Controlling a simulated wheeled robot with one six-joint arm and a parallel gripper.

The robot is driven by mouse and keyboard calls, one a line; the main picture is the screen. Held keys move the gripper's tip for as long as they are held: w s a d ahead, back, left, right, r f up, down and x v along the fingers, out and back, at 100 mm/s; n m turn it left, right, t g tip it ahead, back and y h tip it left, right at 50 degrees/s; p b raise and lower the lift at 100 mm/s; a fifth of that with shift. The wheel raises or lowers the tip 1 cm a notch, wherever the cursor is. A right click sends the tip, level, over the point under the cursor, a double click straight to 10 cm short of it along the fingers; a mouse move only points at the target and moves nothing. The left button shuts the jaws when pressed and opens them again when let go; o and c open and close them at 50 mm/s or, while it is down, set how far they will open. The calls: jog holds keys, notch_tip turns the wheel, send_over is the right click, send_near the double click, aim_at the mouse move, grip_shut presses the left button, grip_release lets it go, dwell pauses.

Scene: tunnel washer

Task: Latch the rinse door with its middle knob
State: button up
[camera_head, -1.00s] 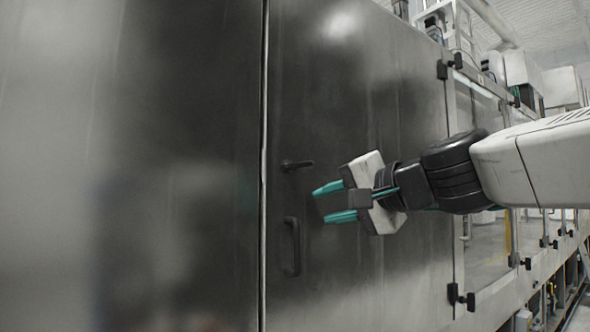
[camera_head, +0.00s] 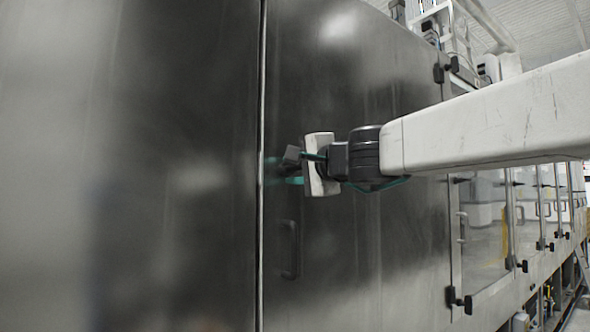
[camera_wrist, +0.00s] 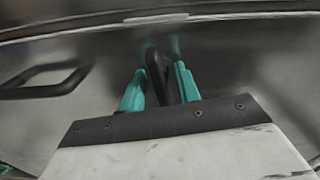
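The tall steel door (camera_head: 345,250) fills the middle of the head view, with a dark seam along its left edge. My gripper (camera_head: 283,171) is at the left part of this door, above a black bar handle (camera_head: 290,249). It covers the black knob in the head view. In the wrist view the dark knob (camera_wrist: 157,75) stands between the two teal fingers of my gripper (camera_wrist: 160,86). The fingers lie on either side of it and look open; contact is hard to make out. The bar handle shows in the wrist view (camera_wrist: 45,80) at left.
A large steel panel (camera_head: 130,170) lies left of the seam. Glazed doors with black latches (camera_head: 459,299) run off to the right. Pipes and machinery (camera_head: 450,25) stand above. My arm crosses the upper right of the head view.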

grip_shut()
jog(key=shift+m, duration=0.9)
grip_release()
jog(key=v, duration=0.8)
jog(key=shift+w, duration=0.1)
